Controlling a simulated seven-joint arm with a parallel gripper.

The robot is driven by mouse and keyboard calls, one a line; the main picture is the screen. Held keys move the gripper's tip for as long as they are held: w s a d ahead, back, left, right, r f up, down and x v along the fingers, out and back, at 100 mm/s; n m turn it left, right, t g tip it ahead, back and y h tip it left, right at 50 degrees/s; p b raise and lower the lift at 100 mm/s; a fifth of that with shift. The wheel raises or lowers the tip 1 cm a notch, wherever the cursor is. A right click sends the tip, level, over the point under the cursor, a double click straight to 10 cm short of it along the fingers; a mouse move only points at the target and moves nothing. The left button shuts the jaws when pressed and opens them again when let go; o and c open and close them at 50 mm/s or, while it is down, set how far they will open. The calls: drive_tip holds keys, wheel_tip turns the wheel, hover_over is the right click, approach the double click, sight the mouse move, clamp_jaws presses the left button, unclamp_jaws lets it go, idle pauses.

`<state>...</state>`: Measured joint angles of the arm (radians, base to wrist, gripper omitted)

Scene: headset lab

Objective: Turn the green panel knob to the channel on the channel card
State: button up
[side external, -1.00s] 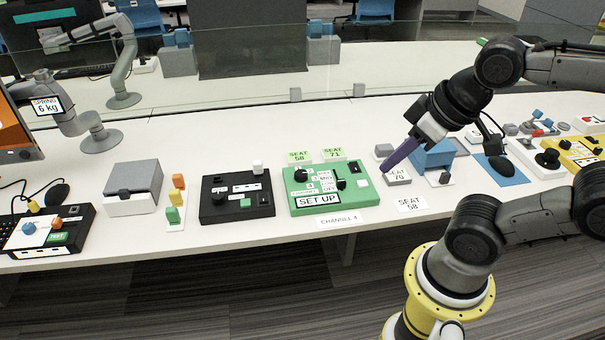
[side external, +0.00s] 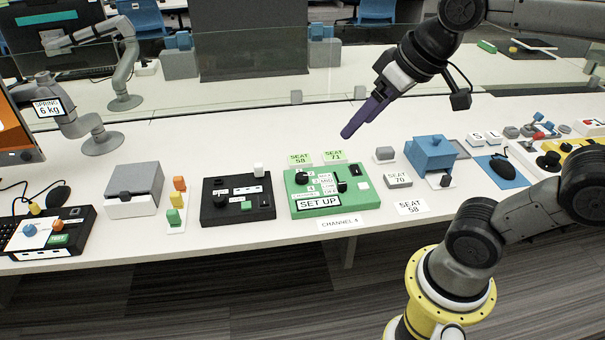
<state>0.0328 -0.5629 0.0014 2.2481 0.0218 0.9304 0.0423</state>
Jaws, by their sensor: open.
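The green panel (side external: 351,203) lies on the white table near the middle of the side external view. It has a black round knob (side external: 302,178) at its left, a black slider or lever (side external: 342,187) at its right and a "SET UP" label. The knob's pointer is too small to read. The channel card (side external: 338,223), reading "CHANNEL 4", lies flat in front of the panel. My gripper (side external: 356,124), with purple fingers, is open and empty. It hangs above the table, behind and to the right of the panel, apart from it.
A blue box (side external: 431,154) stands to the right. A glass screen (side external: 240,80) runs behind; the table before it is mostly clear.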

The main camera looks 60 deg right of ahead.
drive_tip(key=w+d+m+g, duration=0.1)
drive_tip(key=w+d, duration=0.2)
drive_tip(key=w, duration=0.7)
drive_tip(key=m+g, duration=0.4)
drive_tip(key=g, duration=0.1)
hover_over(302, 176)
wheel_tip(302, 176, down, 21)
drive_tip(key=shift+y, duration=0.3)
wheel_tip(302, 176, down, 14)
drive_tip(key=shift+d+r, duration=0.1)
drive_tip(key=shift+r, duration=0.05)
clamp_jaws()
